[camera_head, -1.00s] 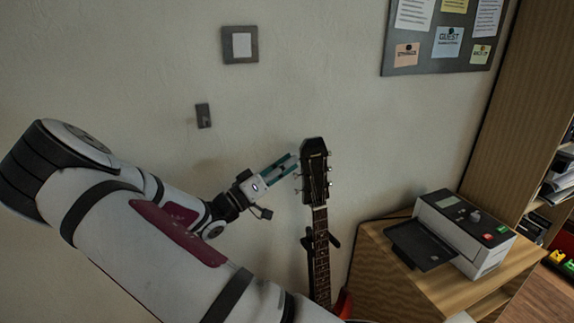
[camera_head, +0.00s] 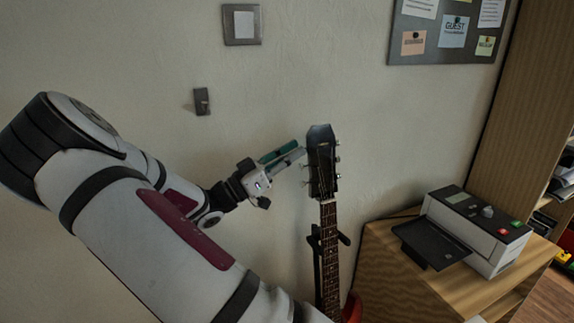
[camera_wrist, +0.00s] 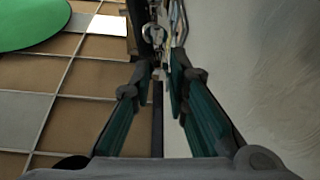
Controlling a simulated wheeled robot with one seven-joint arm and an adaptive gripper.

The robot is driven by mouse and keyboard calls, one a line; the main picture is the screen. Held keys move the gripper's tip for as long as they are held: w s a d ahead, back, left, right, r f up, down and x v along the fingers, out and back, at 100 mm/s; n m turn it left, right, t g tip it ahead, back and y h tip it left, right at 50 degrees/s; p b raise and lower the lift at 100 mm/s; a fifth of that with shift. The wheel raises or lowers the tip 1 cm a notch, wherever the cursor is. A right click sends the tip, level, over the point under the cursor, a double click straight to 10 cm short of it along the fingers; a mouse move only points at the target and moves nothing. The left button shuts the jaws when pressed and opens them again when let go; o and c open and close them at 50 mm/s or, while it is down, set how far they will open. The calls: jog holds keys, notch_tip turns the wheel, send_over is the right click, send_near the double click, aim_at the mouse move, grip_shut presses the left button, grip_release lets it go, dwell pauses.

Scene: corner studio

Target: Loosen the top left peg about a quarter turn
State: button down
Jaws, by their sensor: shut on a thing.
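The guitar's dark headstock (camera_head: 321,150) stands upright near the wall in the head view, with its neck (camera_head: 330,250) running down below it. Silver pegs (camera_head: 337,159) show on its right side, and lower pegs (camera_head: 304,183) on its left. My gripper (camera_head: 302,148) reaches in from the left, its teal-lined fingers at the top left of the headstock. They are shut on the top left peg, which they hide in the head view. In the wrist view the fingertips (camera_wrist: 164,72) come together beside the headstock (camera_wrist: 145,40); the gripped part is hard to make out.
A stand (camera_head: 313,240) is behind the guitar neck. A wooden cabinet (camera_head: 385,270) bearing a printer (camera_head: 475,235) stands to the right. A wall hook plate (camera_head: 202,101) and a switch (camera_head: 242,25) are on the wall above my arm.

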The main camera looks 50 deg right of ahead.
jog(key=m+g+y+b, duration=0.2)
jog(key=m+b, duration=0.1)
jog(key=m, duration=0.2)
jog(key=m+g+y+b, duration=0.2)
jog(key=m+b, duration=0.2)
jog(key=m, duration=0.2)
jog(key=m+g+y+b, duration=0.1)
jog(key=m+g+b, duration=0.1)
jog(key=m, duration=0.3)
jog(key=shift+w+d+m+y+b, duration=0.15)
jog(key=shift+w+m+y+b, duration=0.25)
jog(key=shift+b, duration=0.35)
jog(key=shift+r, duration=0.1)
jog(key=c, duration=1.5)
grip_release()
jog(key=shift+c, duration=0.2)
jog(key=shift+r, duration=0.15)
notch_tip(320, 180, up, 10)
